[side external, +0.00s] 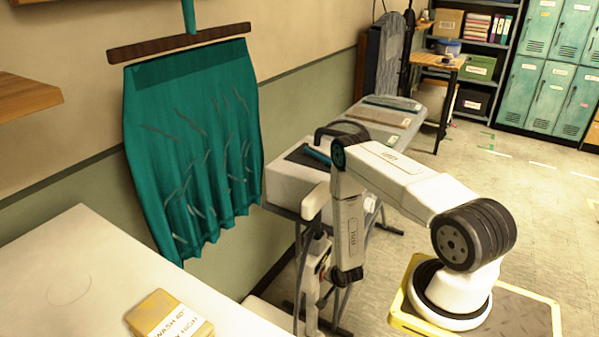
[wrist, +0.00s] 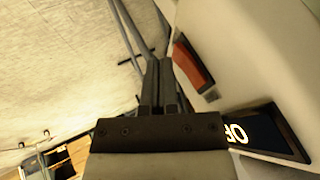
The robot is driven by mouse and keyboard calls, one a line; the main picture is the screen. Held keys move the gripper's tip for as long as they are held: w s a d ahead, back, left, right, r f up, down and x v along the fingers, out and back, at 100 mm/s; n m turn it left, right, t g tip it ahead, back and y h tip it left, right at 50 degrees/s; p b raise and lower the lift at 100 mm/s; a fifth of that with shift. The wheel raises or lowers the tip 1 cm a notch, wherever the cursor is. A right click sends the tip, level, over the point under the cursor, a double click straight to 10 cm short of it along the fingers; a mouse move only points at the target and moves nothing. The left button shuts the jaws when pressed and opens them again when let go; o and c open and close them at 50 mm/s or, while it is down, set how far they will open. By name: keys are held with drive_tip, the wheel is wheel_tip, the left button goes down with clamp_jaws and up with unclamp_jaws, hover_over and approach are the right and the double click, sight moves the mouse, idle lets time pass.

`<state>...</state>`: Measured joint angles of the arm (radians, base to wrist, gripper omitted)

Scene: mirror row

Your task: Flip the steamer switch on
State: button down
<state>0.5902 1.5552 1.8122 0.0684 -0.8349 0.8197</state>
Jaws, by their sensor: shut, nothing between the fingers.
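In the wrist view, a red rocker switch (wrist: 192,64) is set in the pale side of the white steamer body (wrist: 240,50). My gripper (wrist: 158,62) is shut and empty, with its dark fingers just left of the switch. A thin strip of picture separates them, but I cannot tell how near they are in depth. In the side view, a white box (side external: 284,186) that looks like the steamer stands on the table behind my arm. The switch and my fingertips cannot be made out there.
A lit display (wrist: 262,132) sits below the switch. A teal skirt (side external: 195,150) hangs on the wall. A yellow labelled block (side external: 168,316) lies on the near counter (side external: 75,255). Folded cloths (side external: 378,118) lie on the table behind the box. The floor at right is open.

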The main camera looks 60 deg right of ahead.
drive_tip(key=shift+w, duration=0.35)
drive_tip(key=shift+w+f, duration=0.1)
drive_tip(key=shift+w, duration=0.05)
drive_tip(key=shift+r, duration=0.3)
